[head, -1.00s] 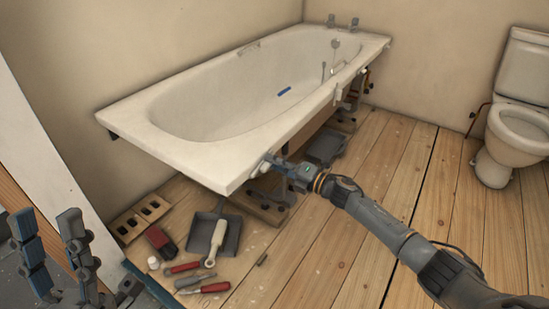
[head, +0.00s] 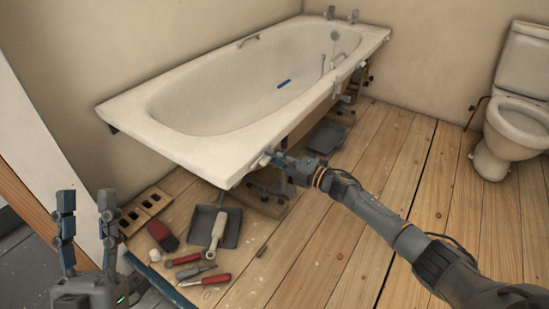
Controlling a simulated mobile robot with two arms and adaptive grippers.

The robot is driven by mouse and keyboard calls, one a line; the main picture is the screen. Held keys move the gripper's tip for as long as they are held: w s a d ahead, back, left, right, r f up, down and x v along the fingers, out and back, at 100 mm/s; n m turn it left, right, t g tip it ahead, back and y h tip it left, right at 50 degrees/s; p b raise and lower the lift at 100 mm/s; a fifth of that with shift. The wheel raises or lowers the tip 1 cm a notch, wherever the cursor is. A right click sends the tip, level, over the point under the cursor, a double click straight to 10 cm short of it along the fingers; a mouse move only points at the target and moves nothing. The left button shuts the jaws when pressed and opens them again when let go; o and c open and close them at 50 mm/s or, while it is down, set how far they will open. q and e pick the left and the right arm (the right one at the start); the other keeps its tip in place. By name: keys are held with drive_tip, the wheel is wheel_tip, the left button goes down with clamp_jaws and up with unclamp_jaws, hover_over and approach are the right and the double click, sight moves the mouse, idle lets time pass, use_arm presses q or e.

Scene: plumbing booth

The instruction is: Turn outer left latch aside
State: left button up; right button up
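The white bathtub (head: 190,153) stands along the wall with its open side facing the floor. A small pale latch (head: 262,160) sits under the tub's rim near its near corner. My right gripper (head: 272,157) is at this latch; its fingers are small and partly hidden by the rim and wrist, so I cannot tell whether they are closed on it. A second pale latch (head: 338,88) shows further along the rim towards the taps. My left gripper (head: 85,240) is raised at the lower left, fingers apart, empty and away from the tub.
A toilet (head: 515,122) stands at right. The floor (head: 385,160) between is clear.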

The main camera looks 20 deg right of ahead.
drive_tip(key=shift+o, duration=1.4)
drive_tip(key=shift+d, duration=0.1)
drive_tip(key=v, duration=1.2)
